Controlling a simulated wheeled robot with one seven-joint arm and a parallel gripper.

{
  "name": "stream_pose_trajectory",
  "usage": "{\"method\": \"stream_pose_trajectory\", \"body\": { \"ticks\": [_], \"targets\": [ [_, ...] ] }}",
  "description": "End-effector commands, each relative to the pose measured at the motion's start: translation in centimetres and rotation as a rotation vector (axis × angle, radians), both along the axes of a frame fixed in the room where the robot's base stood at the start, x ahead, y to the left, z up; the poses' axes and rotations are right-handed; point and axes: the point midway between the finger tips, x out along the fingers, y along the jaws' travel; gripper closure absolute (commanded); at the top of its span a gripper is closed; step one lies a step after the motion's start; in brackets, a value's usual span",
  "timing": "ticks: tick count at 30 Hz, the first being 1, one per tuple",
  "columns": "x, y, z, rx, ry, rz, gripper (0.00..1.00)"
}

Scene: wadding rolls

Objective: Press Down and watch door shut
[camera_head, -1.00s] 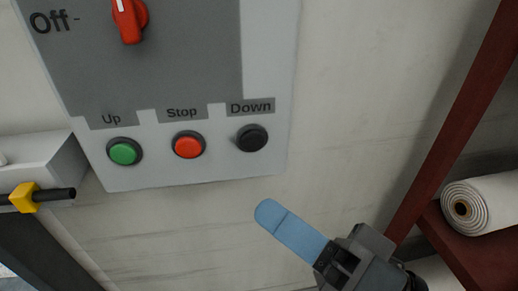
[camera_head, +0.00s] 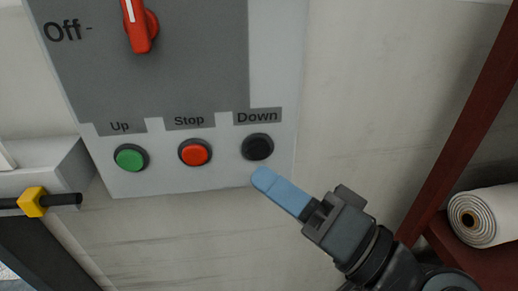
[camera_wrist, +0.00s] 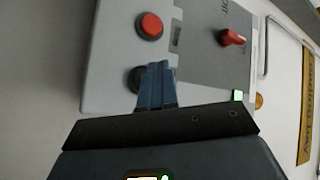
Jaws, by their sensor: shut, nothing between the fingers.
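A grey control panel (camera_head: 275,60) on the wall carries a green Up button (camera_head: 131,158), a red Stop button (camera_head: 195,153) and a black Down button (camera_head: 257,147). My gripper (camera_head: 262,178), with blue fingers, is shut and empty. In the head view its tip is just below the Down button; I cannot tell whether it touches the panel. In the wrist view my gripper (camera_wrist: 158,68) partly covers the black button (camera_wrist: 134,78), and the red Stop button (camera_wrist: 149,26) is above it. The door is not identifiable in these views.
A red rotary switch (camera_head: 141,32) sits higher on the panel by the word Off. A black bar with a yellow clamp (camera_head: 33,201) is at the left. A white roll (camera_head: 488,218) lies on a dark red rack (camera_head: 452,150) at the right.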

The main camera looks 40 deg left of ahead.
Motion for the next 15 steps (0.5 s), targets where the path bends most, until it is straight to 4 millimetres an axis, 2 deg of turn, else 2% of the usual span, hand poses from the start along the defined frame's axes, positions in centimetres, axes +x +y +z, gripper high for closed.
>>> {"method": "stream_pose_trajectory", "body": {
  "ticks": [6,15],
  "targets": [
    [1.2,1.4,-0.1,0.001,-0.001,-0.001,1.0],
    [1.5,1.8,0.0,0.001,-0.001,0.0,1.0]
  ]
}}
